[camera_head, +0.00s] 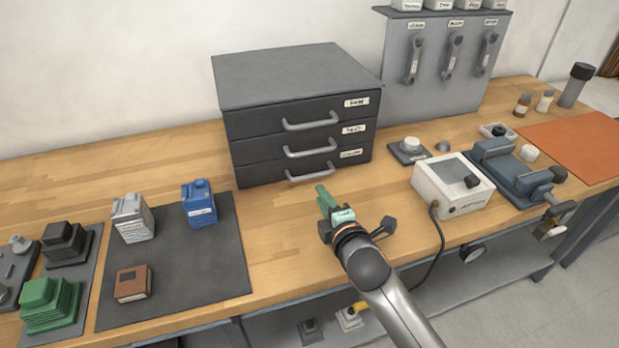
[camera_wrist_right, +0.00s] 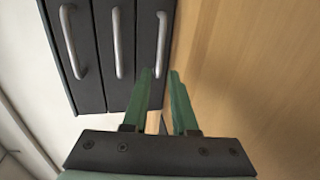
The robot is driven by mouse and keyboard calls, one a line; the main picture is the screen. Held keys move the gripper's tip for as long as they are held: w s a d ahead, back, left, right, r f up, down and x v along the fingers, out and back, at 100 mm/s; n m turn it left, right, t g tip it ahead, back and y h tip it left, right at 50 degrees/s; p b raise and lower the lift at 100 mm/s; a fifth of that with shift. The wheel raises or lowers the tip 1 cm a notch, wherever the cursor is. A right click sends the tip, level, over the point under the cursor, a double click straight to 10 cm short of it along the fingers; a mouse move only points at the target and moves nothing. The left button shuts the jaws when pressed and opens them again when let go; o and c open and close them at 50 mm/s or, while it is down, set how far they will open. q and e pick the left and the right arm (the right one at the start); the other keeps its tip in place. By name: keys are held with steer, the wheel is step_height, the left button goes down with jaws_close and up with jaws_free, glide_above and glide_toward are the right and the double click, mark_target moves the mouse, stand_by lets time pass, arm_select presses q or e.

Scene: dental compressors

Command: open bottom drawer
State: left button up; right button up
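The dark grey cabinet (camera_head: 300,80) stands at the back middle of the bench with three drawers, all flush with its front. The bottom drawer (camera_head: 262,172) is closed, with a grey bar handle (camera_head: 312,174) and a label. In the right wrist view the bottom drawer's handle (camera_wrist_right: 161,45) is the one nearest the bare wood. My right gripper (camera_head: 328,203) is in front of and below that handle. In the wrist view its green fingers (camera_wrist_right: 160,73) are apart with nothing visible gripped, their tips close to the handle's end. Contact cannot be told. My left gripper is not in view.
A white device (camera_head: 452,185) and a blue-grey vise-like tool (camera_head: 510,170) stand right. Bare wood lies in front of the cabinet.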

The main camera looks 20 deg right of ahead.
mark_target(309, 178)
steer(key=x, duration=0.9)
steer(key=shift+b, duration=0.4)
steer(key=shift+s, duration=0.1)
jaws_close()
stand_by(0.8)
